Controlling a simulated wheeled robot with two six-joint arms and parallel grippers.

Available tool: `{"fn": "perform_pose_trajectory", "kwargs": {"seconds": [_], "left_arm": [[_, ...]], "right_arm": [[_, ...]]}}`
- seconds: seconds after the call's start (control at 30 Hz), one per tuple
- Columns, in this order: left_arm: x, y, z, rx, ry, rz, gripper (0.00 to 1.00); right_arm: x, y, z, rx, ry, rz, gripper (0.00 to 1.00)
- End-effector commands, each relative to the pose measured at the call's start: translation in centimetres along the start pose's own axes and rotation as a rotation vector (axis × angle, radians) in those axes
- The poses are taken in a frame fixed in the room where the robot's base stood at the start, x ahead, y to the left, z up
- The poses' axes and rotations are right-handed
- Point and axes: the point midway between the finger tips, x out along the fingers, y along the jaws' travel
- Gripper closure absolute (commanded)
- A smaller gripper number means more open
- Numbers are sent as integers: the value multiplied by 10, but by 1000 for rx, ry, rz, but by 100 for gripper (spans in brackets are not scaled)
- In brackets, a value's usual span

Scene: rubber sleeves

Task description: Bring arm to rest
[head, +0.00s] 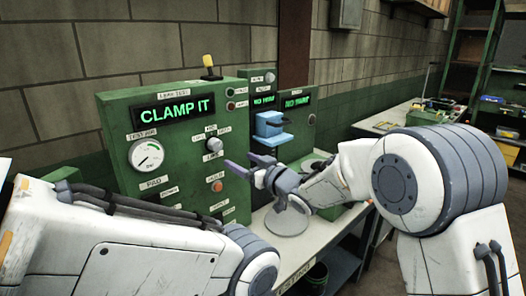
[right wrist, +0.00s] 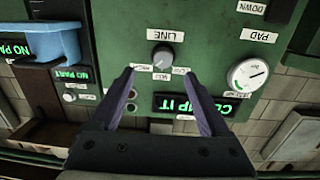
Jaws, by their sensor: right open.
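My right gripper (head: 242,172) is open and empty in front of the green test panel (head: 118,110), whose display reads "CLAMP IT". The right wrist view shows its two purple-grey fingers (right wrist: 160,100) spread apart, with the LINE knob (right wrist: 162,57) between them in the picture. I cannot tell whether they touch the panel. My left arm (head: 130,245) crosses the lower left of the head view. Its gripper is out of frame.
A blue fixture (head: 270,130) stands on the green unit to the right, under "NO PART" displays; it also shows in the right wrist view (right wrist: 45,42). A round gauge (head: 146,155) is on the panel. A bench with small items (head: 415,115) and shelves stand at the right.

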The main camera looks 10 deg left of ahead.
Motion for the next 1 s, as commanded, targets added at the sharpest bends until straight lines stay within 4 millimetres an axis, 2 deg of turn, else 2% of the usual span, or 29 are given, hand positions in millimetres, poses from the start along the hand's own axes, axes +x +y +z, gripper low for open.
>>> {"fn": "perform_pose_trajectory", "kwargs": {"seconds": [0.07, 0.17, 0.27, 0.37, 0.5, 0.6, 0.7, 0.83, 0.9, 1.0], "left_arm": [[0, 0, 0, 0, 0, 0, 27], [0, 0, 0, 0, 0, 0, 27], [1, 0, 0, 0, 0, 0, 27], [1, 0, 0, 0, 0, 0, 27], [2, 0, 0, 0, 0, 0, 27], [2, 0, 0, 0, 0, 0, 27], [2, 0, 0, 0, 0, 0, 27], [2, 0, 0, 0, 0, 0, 27], [2, 0, 0, 0, 0, 0, 27], [2, 0, 0, 0, 0, 0, 27]], "right_arm": [[-13, -2, 3, -1, -76, 56, 20], [-44, -7, 21, 9, -244, 153, 20], [-95, -20, 50, 32, -456, 235, 20], [-157, -41, 81, 66, -683, 280, 20], [-249, -81, 120, 120, -981, 275, 20], [-309, -110, 140, 158, -1160, 241, 20], [-356, -135, 152, 188, -1298, 197, 20], [-395, -154, 160, 214, -1410, 153, 20], [-405, -160, 161, 220, -1438, 140, 20], [-408, -161, 162, 222, -1449, 135, 20]]}}
